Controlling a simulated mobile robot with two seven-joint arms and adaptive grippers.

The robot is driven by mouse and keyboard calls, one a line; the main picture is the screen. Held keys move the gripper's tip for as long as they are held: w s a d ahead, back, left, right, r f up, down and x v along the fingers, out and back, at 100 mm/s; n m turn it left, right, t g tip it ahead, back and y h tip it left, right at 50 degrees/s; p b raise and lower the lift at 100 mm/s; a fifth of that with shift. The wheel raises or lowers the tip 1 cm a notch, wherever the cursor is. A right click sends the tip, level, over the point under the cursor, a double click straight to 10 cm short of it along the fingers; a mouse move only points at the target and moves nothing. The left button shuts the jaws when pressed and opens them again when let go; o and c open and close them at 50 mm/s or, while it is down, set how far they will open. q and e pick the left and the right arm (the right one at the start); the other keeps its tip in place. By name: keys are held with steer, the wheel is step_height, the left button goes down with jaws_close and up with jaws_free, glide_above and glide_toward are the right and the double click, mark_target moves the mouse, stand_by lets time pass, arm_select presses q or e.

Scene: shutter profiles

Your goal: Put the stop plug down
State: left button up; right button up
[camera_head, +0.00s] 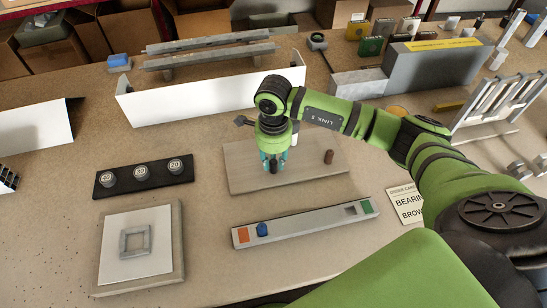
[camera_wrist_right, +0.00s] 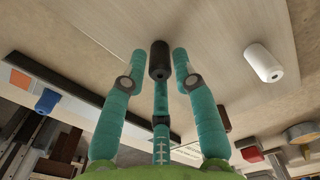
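A dark cylindrical plug (camera_wrist_right: 159,58) stands between the fingertips of my right gripper (camera_head: 272,161) over the beige board (camera_head: 240,160). In the right wrist view, narrow gaps show on both sides of the plug, so the fingers look open around it. Its base is hidden, and contact with the board is unclear. A white plug (camera_wrist_right: 262,62) and a brown plug (camera_head: 329,157) stand apart from the fingers. The brown plug also shows in the right wrist view (camera_wrist_right: 224,118). My left gripper is not in view.
A grey bar with orange, blue and green parts (camera_head: 305,222) lies in front of the board. A black strip with numbered knobs (camera_head: 143,175) and a plate with a square frame (camera_head: 135,240) are at left. A long white profile (camera_head: 200,98) stands behind.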

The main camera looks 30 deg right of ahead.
mark_target(273, 160)
steer(key=shift+r, duration=0.1)
steer(key=shift+r, duration=0.6)
step_height(273, 160, up, 11)
steer(key=b, duration=0.2)
steer(key=shift+b, duration=0.35)
steer(key=shift+r, duration=0.1)
